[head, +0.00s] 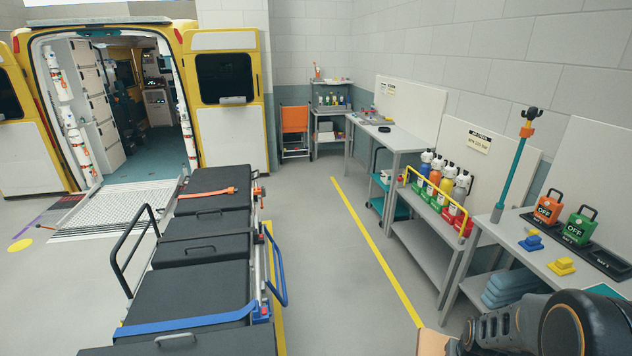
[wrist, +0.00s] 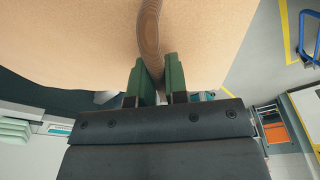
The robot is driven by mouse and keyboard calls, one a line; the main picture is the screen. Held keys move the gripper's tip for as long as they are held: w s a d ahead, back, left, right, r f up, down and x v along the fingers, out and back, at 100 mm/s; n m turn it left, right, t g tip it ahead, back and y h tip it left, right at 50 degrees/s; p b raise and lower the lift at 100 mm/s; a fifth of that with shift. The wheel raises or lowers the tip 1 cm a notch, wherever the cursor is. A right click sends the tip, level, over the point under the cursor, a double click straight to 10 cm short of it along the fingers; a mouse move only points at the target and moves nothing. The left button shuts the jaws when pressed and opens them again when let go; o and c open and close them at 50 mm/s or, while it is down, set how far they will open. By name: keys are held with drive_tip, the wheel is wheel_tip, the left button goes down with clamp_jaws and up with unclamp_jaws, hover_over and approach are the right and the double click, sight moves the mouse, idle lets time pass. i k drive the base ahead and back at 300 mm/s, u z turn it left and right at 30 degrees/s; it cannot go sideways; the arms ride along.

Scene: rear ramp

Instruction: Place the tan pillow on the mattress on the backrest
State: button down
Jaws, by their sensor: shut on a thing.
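The tan pillow (wrist: 80,40) fills the upper part of the wrist view, with a brown band or handle (wrist: 150,35) at its middle. My gripper (wrist: 160,78) has its green fingers closed on that brown part. In the head view only a small tan piece of the pillow (head: 432,343) shows at the bottom edge, beside my arm. The stretcher's black mattress (head: 190,290) lies in sections to the left, apart from the pillow. An orange strap (head: 207,192) and a blue strap (head: 185,318) cross it. I cannot tell which section is the backrest.
The stretcher has a black side rail (head: 125,250) and a blue side rail (head: 277,275). A bench (head: 520,250) with boxes and a tall post stands at the right. A bottle rack (head: 440,190) is behind it. Grey floor around the yellow line (head: 375,250) is clear.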

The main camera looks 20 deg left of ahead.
sight(220, 175)
drive_tip(key=u, duration=0.9)
drive_tip(key=i, duration=8.75)
drive_tip(key=u, duration=3.35)
